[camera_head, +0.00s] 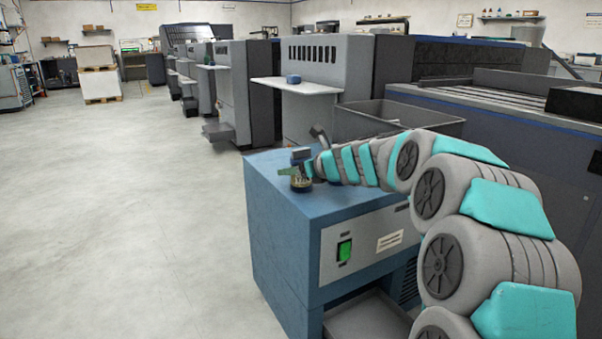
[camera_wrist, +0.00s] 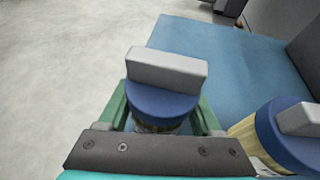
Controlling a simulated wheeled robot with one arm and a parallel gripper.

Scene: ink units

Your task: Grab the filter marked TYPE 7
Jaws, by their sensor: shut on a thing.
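My gripper (camera_head: 292,171) is at the top of the blue cabinet (camera_head: 262,189), near its back left part. In the wrist view its green fingers (camera_wrist: 160,115) are shut on a filter (camera_wrist: 163,103) with a blue cap and a grey bar handle. The filter's pleated yellowish body shows partly below the cap; in the head view it shows under the fingers (camera_head: 301,184). A second similar filter (camera_wrist: 284,137) stands close to the right in the wrist view, cut by the frame edge. No marking can be read on either filter, so I cannot tell which is TYPE 7.
A grey open bin (camera_head: 400,120) stands behind the cabinet. The floor to the left (camera_head: 120,200) is clear.

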